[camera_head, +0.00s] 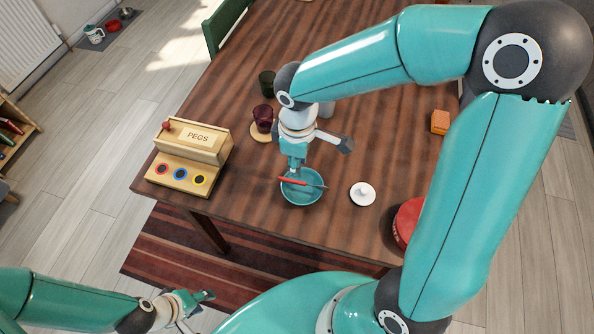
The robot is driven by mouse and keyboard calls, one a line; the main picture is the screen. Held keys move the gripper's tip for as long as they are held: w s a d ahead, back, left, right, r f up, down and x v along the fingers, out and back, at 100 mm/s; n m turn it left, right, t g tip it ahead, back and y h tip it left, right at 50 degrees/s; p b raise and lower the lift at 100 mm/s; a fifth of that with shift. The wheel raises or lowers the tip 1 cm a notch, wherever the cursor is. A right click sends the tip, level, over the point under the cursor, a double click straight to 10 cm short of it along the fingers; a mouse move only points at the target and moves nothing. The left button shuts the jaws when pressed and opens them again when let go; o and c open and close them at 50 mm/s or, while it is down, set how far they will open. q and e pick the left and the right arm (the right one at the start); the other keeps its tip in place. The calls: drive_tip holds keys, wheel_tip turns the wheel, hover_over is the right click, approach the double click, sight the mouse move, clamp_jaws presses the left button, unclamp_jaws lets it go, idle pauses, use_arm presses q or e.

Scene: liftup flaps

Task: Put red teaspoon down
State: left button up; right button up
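The red teaspoon (291,181) lies nearly level across the mouth of a teal bowl (301,199) near the front of the table. Its darker end points right. My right gripper (295,171) is directly over the bowl, pointing down, with its tip at or just above the teaspoon's red part. The tip is small and partly overlapped, so I cannot tell whether it grips the teaspoon. My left gripper (204,303) is low at the left, off the table and away from the teaspoon, with its fingers apart and empty.
A wooden pegs box (190,142) stands left of the bowl. A dark red cup (263,117) on a coaster and a dark green cup (267,82) are behind. A white lid (362,194), a red round tin (407,220) and an orange block (440,121) are right. Bare table lies between.

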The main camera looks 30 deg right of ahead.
wheel_tip(320, 180, up, 6)
idle(0.7)
